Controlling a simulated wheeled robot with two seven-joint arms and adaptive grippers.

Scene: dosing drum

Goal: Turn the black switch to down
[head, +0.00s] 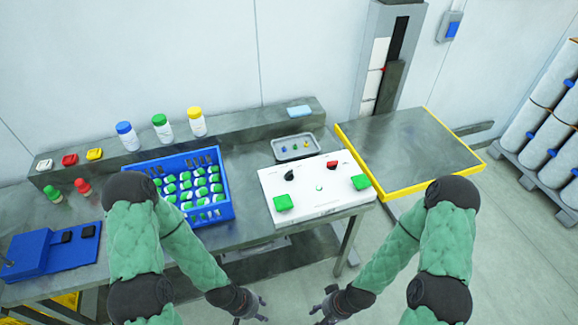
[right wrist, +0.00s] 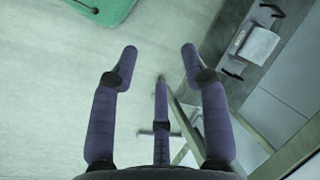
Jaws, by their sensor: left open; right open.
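The black switch (head: 289,174) is a small dark knob on the upper left part of a white panel (head: 330,201) on the table. A red switch (head: 333,164) sits to its right, with a green button (head: 283,203) at the panel's lower left and another green button (head: 360,182) at its right. The exact direction of the black switch is too small to tell. My left gripper (head: 262,307) is open and empty, low in front of the table. My right gripper (head: 318,306) is open and empty beside it; its spread fingers also show in the right wrist view (right wrist: 160,60). Both are apart from the panel.
A blue crate (head: 210,213) of green-capped bottles stands left of the panel. A grey tray (head: 296,148) lies behind the panel. A yellow-edged platform (head: 410,150) is at the right. Bottles stand on the back shelf (head: 230,133). Floor is clear below my grippers.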

